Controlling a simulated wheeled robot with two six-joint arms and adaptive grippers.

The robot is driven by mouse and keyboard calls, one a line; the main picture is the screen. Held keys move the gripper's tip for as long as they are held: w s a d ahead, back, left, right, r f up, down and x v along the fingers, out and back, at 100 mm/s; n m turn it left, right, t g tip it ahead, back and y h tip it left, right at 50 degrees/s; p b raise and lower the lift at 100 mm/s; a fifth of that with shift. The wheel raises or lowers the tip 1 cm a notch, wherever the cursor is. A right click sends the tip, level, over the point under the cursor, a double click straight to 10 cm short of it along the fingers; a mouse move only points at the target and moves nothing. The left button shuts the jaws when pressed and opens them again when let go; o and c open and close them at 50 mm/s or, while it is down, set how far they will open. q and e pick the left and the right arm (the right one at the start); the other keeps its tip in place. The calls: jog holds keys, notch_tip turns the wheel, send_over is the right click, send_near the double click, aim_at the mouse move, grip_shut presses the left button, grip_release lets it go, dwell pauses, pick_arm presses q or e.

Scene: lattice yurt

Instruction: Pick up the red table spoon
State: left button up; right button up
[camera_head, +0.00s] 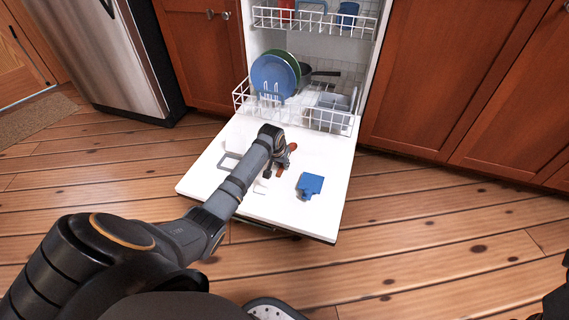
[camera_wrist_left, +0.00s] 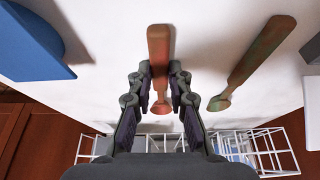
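A reddish-brown spoon (camera_wrist_left: 159,45) lies on the white open dishwasher door (camera_head: 240,135), between the fingers of my left gripper (camera_wrist_left: 159,75) in the left wrist view. The fingers stand apart on either side of it, with narrow gaps. A second spoon (camera_wrist_left: 254,60), browner with a greenish tint, lies to the right in that view, outside the fingers. In the head view my left gripper (camera_head: 280,162) is low over the door. An orange-red spoon end (camera_head: 292,147) shows beside it; the arm hides part of the spoons.
A blue block-like item (camera_head: 310,184) lies on the door right of the gripper. The lower rack (camera_head: 333,118) behind holds a blue plate (camera_head: 271,76), a green plate and a dark pan. A fridge (camera_head: 95,50) stands at left.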

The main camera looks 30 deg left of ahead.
pick_arm(q)
jog(key=shift+s+f, duration=0.1)
jog(key=shift+f, duration=0.05)
grip_shut()
